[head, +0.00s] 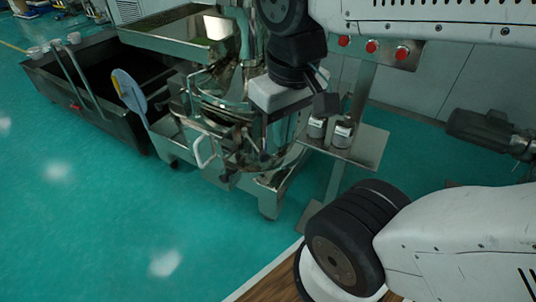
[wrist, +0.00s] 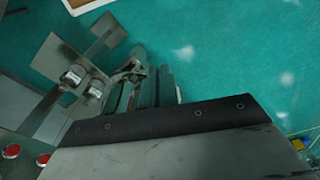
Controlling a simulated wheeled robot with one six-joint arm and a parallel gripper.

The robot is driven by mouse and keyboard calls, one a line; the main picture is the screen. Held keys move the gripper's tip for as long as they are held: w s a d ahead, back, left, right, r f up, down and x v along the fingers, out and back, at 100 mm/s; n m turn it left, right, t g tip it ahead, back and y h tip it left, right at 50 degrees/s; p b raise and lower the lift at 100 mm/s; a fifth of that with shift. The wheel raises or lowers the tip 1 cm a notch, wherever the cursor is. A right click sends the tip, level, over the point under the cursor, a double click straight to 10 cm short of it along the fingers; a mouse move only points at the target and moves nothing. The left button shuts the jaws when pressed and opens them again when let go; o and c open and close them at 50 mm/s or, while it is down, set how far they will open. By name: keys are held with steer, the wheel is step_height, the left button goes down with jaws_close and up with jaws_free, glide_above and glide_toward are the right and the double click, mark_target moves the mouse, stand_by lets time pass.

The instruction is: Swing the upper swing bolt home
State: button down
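The vibrating sieve (head: 215,88) is a shiny stainless steel machine at the upper middle of the head view, with a white loop handle (head: 203,150) on its front. In the wrist view, the grey gripper body fills the bottom and hides much of the scene. Metal parts (wrist: 130,85) show just past its edge, too unclear to name. I cannot pick out the upper swing bolt in either view. The finger gap is not clear, and I see nothing held.
A post with red buttons (head: 372,46) and a small shelf (head: 366,148) bearing two small containers (head: 342,134) stands right of the sieve. The shelf also shows in the wrist view (wrist: 53,118). A dark trough (head: 50,85) stands left. Green floor in front is clear.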

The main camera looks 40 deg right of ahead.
steer(key=w+d+f+m+y, duration=0.2)
steer(key=w+d+f+m, duration=1.9)
steer(key=w+d+f, duration=0.1)
steer(key=shift+w+d+f, duration=0.15)
steer(key=shift+w+d, duration=0.6)
steer(key=shift+d, duration=0.5)
steer(key=w+a+f, duration=0.1)
steer(key=a+f, duration=0.4)
steer(key=f, duration=0.6)
steer(key=shift+w+f, duration=0.35)
steer(key=shift+w, duration=0.05)
steer(key=shift+a+m, duration=0.15)
steer(key=shift+m, duration=0.15)
